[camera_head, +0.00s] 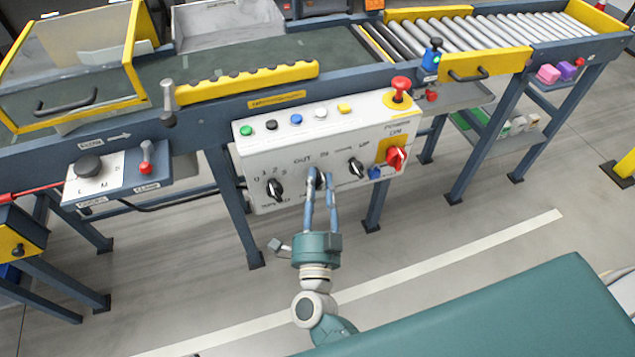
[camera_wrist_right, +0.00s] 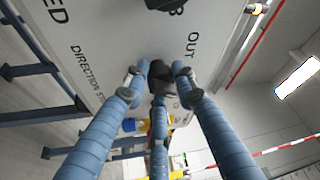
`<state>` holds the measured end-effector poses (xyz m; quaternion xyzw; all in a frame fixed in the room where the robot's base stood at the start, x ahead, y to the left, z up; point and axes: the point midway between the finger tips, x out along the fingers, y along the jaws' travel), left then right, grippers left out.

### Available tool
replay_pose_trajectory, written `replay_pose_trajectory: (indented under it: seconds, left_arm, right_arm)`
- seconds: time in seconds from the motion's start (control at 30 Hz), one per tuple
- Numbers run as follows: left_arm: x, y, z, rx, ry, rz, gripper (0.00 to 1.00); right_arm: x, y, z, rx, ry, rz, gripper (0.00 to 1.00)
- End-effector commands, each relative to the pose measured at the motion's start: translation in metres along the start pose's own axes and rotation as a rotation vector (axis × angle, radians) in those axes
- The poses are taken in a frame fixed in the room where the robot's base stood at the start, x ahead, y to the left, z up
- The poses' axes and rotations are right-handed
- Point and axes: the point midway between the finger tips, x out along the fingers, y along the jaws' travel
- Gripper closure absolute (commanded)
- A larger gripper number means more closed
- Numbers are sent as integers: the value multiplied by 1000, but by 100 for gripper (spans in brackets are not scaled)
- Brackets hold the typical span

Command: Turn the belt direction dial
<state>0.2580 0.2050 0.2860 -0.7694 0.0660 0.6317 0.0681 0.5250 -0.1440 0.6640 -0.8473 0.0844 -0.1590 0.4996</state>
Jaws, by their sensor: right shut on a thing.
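The belt direction dial (camera_head: 319,175) is a black knob under the OUT and IN marks on the white control panel (camera_head: 255,155). My right gripper (camera_head: 315,184) reaches up to it from below and is shut on it. In the right wrist view the dark dial (camera_wrist_right: 160,77) sits between the blue fingers, near the OUT and DIRECTION lettering. The fingers cover much of the dial, so I cannot tell which way it points. My left gripper is in neither view.
A black dial (camera_head: 274,189) sits to the left on the panel, another (camera_head: 356,168) to the right. A red switch (camera_head: 396,158) and a red mushroom button (camera_head: 400,87) are at the right end. Several small buttons line the top. The floor (camera_head: 400,230) in front is clear.

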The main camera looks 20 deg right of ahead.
Motion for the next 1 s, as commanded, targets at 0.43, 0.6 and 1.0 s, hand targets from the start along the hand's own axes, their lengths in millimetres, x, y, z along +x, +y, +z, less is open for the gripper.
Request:
replay_pose_trajectory:
  seconds: [0.43,0.6,1.0]
  left_arm:
    - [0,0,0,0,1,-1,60]
    - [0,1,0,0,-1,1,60]
    - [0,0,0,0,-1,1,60]
  right_arm:
    - [0,-1,0,2,2,-1,67]
    - [-1,0,0,1,1,0,67]
    - [-70,1,0,0,-2,2,67]
